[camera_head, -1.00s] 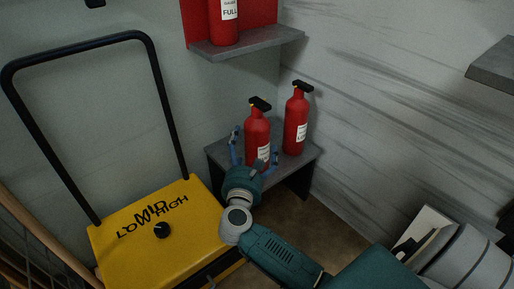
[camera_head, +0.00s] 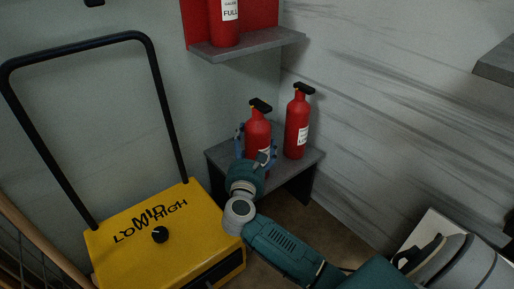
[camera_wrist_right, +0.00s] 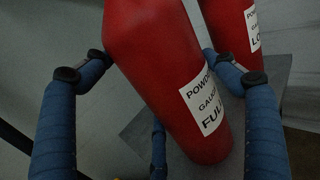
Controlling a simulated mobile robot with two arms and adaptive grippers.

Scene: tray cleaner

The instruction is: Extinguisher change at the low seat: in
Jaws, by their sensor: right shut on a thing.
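A red extinguisher (camera_head: 258,128) with a black top stands over the low grey seat (camera_head: 228,158). My right gripper (camera_head: 256,144) is shut on its body, with blue fingers on either side. In the right wrist view the extinguisher (camera_wrist_right: 165,70) has a white label reading "FULL" and looks tilted between the fingers (camera_wrist_right: 155,65). I cannot tell whether its base touches the seat. A second red extinguisher (camera_head: 297,125) stands upright on the seat just to the right. Its label, partly cut off in the right wrist view (camera_wrist_right: 240,30), begins "LO". My left gripper is not in view.
A third red extinguisher (camera_head: 223,22), labelled "FULL", stands on a grey wall shelf (camera_head: 262,42) above the seat. A yellow unit (camera_head: 125,262) with a black handle stands at the left. Walls close in behind and right. A grey ledge (camera_head: 497,62) juts in at the right.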

